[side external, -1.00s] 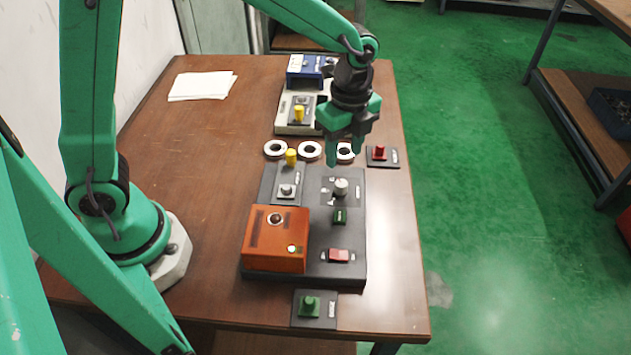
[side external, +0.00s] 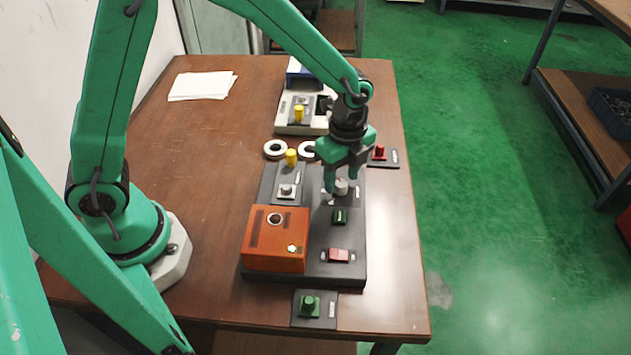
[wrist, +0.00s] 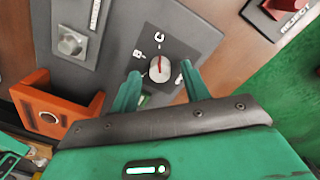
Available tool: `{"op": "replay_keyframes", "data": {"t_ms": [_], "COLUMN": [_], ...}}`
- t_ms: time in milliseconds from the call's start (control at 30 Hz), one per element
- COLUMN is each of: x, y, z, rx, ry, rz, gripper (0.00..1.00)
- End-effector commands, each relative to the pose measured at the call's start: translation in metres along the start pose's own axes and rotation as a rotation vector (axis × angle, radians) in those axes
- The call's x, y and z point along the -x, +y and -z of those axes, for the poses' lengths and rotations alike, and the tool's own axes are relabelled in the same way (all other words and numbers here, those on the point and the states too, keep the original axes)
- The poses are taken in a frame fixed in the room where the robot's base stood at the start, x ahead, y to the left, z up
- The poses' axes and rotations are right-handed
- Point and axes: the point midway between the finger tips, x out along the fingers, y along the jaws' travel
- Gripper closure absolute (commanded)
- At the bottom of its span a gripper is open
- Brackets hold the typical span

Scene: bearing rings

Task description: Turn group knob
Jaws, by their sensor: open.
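The group knob is a round silver knob (side external: 341,186) on the dark panel of the machine. In the wrist view the knob (wrist: 159,68) has a red pointer line and sits on a dark plate (wrist: 174,48) with letters around it, a C among them. My gripper (side external: 341,190) is open and low over the plate, its fingers on either side of the knob. In the wrist view my gripper's fingertips (wrist: 160,75) lie left and right of the knob, with gaps visible. Contact cannot be told.
A yellow-topped lever (side external: 291,157), white rings (side external: 275,149) and a red button (side external: 379,152) are near.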

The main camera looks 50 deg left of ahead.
Motion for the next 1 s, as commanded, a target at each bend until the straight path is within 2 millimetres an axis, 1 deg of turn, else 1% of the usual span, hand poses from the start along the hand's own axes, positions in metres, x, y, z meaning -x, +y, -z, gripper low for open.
{"op": "replay_keyframes", "data": {"t_ms": [133, 400, 467, 500, 633, 667, 1000], "x": [-0.0073, -0.0082, -0.0081, -0.0081, -0.0079, -0.0079, -0.0077], "y": [0.0005, 0.0002, 0.0002, 0.0002, 0.0002, 0.0002, 0.0002], "z": [0.0000, 0.0001, 0.0001, 0.0001, 0.0000, 0.0000, 0.0000], "rx": [0.000, 0.000, 0.000, 0.000, 0.000, 0.000, 0.032], "ry": [0.000, 0.000, 0.000, 0.000, 0.000, 0.000, 0.000], "rz": [-0.002, 0.000, 0.000, 0.000, 0.000, 0.000, 0.000], "gripper": [0.54, 0.54, 0.64, 0.71, 0.97, 0.98, 0.98]}}
